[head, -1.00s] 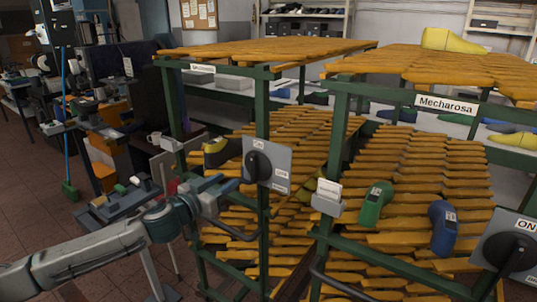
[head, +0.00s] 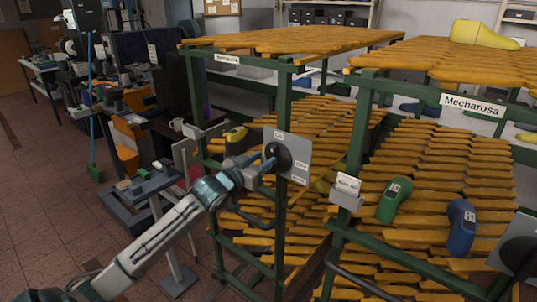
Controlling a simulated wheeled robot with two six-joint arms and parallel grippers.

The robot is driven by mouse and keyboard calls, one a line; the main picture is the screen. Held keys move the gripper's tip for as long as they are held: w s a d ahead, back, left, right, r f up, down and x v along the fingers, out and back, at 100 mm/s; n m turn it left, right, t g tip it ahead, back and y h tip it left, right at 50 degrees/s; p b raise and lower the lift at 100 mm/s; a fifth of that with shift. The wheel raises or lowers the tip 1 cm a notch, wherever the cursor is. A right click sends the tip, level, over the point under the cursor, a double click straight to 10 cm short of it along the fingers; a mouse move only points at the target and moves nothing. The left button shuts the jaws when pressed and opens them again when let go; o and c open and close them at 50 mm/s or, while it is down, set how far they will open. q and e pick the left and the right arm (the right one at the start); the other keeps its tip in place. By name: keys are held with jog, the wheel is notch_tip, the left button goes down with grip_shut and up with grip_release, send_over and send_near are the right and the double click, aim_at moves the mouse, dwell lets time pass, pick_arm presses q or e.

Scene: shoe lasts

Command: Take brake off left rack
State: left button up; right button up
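The left rack (head: 284,105) is a green frame with layers of yellow slats. Its brake switch is a black round knob (head: 284,158) on a grey plate (head: 300,150) with small labels, fixed to the front right post. My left gripper (head: 268,165) is at the knob's left side, with its tip in front of the plate. The gripper is small and seen from behind, so I cannot tell whether its fingers are open or closed on the knob. My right gripper is not in view.
The right rack, labelled Mecharosa (head: 472,106), holds a green last (head: 393,201) and a blue last (head: 461,227). A second switch plate (head: 517,246) is at the right edge. Floor is clear at lower left.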

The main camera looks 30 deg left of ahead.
aim_at(272, 154)
pick_arm(q)
jog(key=shift+w+d+p, duration=0.15)
jog(key=shift+w+p, duration=0.15)
jog(key=shift+w, duration=1.3)
jog(key=shift+c, duration=0.5)
grip_shut()
